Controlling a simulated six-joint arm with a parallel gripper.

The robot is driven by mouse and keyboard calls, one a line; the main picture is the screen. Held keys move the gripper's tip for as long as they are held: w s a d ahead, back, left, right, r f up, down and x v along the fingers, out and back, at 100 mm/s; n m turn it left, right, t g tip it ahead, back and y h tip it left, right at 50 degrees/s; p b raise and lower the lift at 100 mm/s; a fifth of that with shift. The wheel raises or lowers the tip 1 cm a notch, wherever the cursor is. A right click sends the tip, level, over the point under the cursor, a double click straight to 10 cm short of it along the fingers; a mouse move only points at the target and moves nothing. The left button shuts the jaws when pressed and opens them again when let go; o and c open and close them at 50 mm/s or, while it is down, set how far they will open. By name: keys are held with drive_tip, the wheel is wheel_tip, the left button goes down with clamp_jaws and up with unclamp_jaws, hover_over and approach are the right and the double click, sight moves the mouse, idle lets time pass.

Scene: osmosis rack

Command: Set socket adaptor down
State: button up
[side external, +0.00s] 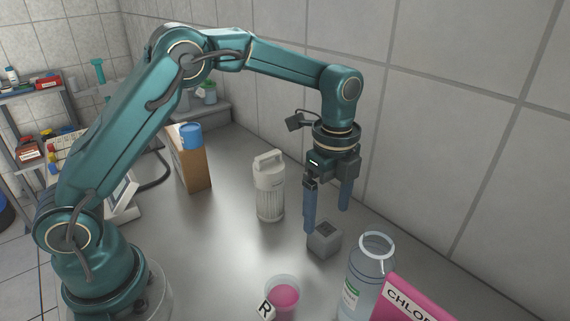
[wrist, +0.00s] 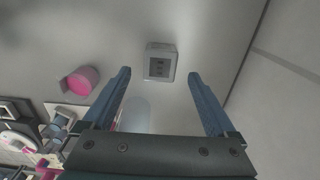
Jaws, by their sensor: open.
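The socket adaptor is a small grey box (side external: 324,239) on the grey worktop, with a dark socket face on top. In the wrist view the adaptor (wrist: 160,62) lies ahead of the fingertips, roughly centred between them. My gripper (side external: 326,220) is open and points down, with one blue finger at the adaptor's left and the other behind and to its right. In the wrist view my gripper (wrist: 158,74) shows both fingers spread with nothing between them. I cannot tell whether a finger touches the adaptor.
A clear bottle (side external: 368,270) and a pink box (side external: 412,298) stand at the front right. A cup of pink liquid (side external: 284,293) is at the front. A white filter jug (side external: 269,187) stands left of my gripper. A tiled wall (side external: 450,130) rises behind.

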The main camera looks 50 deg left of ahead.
sight(325, 228)
drive_tip(key=s+a+r+n+t, duration=0.3)
drive_tip(key=s+r+n, duration=0.5)
drive_tip(key=r, duration=0.4)
drive_tip(key=s+a+f+n+t, duration=0.2)
drive_tip(key=s+a+f+n, duration=0.1)
drive_tip(key=s+n, duration=0.7)
drive_tip(key=shift+f+t, duration=0.15)
drive_tip(key=shift+t, duration=0.15)
